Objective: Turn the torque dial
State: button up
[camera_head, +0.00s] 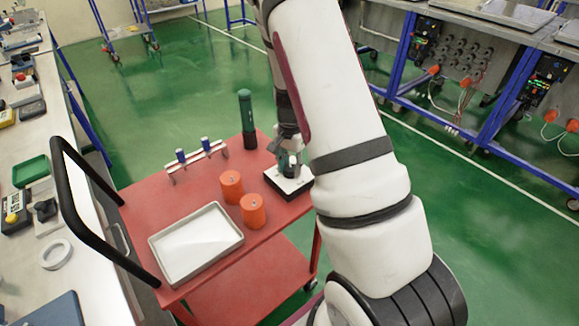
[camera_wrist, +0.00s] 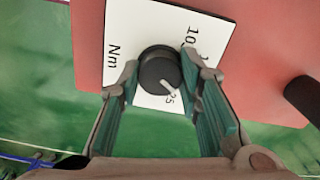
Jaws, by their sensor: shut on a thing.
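The torque dial (camera_wrist: 158,72) is a round black knob with a white pointer line, on a white plate (camera_wrist: 135,24) marked "Nm" and with numbers. In the wrist view its pointer aims down and right, near a "5" mark. My gripper (camera_wrist: 160,74) has its two green-padded fingers on either side of the knob, shut on it. The knob is hidden there by my gripper.
The red cart (camera_head: 165,205) also carries two orange cylinders (camera_head: 231,187) (camera_head: 252,210), a grey tray (camera_head: 165,268), a small rack with blue-topped pieces (camera_head: 198,157) and a dark green cylinder (camera_head: 247,118). A black handle (camera_head: 68,205) rises at the cart's left.

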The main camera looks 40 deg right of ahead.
aim_at(290, 167)
jog(key=m, duration=0.5)
jog(key=shift+b, duration=0.3)
jog(key=shift+m, duration=0.3)
jog(key=o, duration=1.1)
jog(key=shift+o, duration=0.2)
notch_tip(290, 167, up, 12)
